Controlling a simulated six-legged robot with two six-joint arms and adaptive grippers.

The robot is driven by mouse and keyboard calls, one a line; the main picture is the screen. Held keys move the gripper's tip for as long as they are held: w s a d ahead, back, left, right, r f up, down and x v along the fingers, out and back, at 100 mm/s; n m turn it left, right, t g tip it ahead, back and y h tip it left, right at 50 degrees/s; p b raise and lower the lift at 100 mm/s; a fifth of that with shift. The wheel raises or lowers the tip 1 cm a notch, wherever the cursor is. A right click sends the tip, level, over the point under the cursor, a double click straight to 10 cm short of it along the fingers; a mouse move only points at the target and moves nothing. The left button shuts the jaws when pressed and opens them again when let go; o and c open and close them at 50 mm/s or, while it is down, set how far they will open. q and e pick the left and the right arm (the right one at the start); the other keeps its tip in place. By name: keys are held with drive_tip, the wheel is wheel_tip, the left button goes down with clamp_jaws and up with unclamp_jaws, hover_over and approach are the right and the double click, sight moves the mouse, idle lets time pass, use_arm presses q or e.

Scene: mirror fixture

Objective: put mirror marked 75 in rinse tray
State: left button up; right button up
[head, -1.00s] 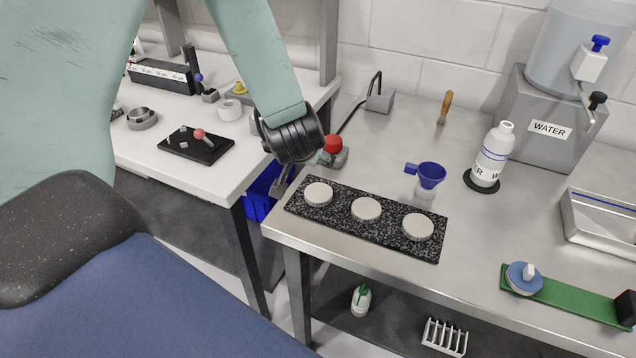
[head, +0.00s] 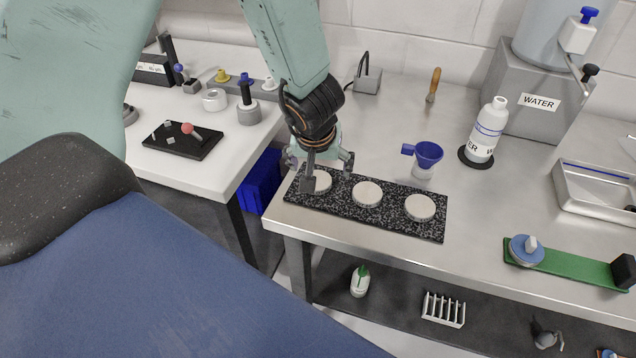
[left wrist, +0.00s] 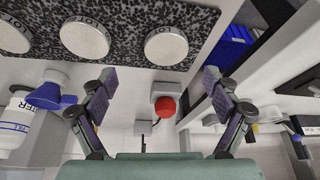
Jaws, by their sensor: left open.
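Three pale round mirror discs lie in a row on a black speckled slab (head: 390,222): a left one (head: 323,181), a middle one (head: 367,194) and a right one (head: 420,207). In the left wrist view the left disc (left wrist: 166,47) shows marks on its rim, but I cannot read a 75 on any disc. My left gripper (head: 328,172) is open and empty, above the left end of the slab, and one finger hides part of the left disc. A metal tray (head: 590,202), apparently the rinse tray, stands at the right. My right gripper is not in view.
A blue funnel (head: 428,154), a wash bottle (head: 488,130) and a water tank on a grey stand (head: 535,115) stand behind the slab. A green strip with a blue disc (head: 526,250) lies front right. A red button (left wrist: 165,107) shows in the left wrist view.

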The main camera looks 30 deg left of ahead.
sight(318, 181)
use_arm(q)
drive_tip(key=shift+w+a+f, duration=0.15)
drive_tip(key=shift+a+f, duration=0.3)
drive_tip(key=shift+f, duration=0.3)
drive_tip(key=b+x, duration=0.1)
drive_tip(key=x, duration=0.1)
drive_tip(key=b+x, duration=0.2)
drive_tip(key=shift+s+d, duration=0.1)
drive_tip(key=shift+s, duration=0.15)
drive_tip(key=shift+w+f, duration=0.2)
drive_tip(key=shift+f, duration=0.05)
drive_tip(key=shift+a, duration=0.35)
drive_tip(key=shift+s+d+r, duration=0.1)
drive_tip(key=shift+d+r, duration=0.05)
drive_tip(key=shift+d, duration=0.1)
drive_tip(key=c, duration=0.5)
drive_tip(key=shift+a, duration=0.15)
drive_tip(key=c, duration=0.9)
wheel_tip(318, 181, up, 10)
drive_tip(key=p, duration=0.8)
drive_tip(key=shift+c, duration=0.2)
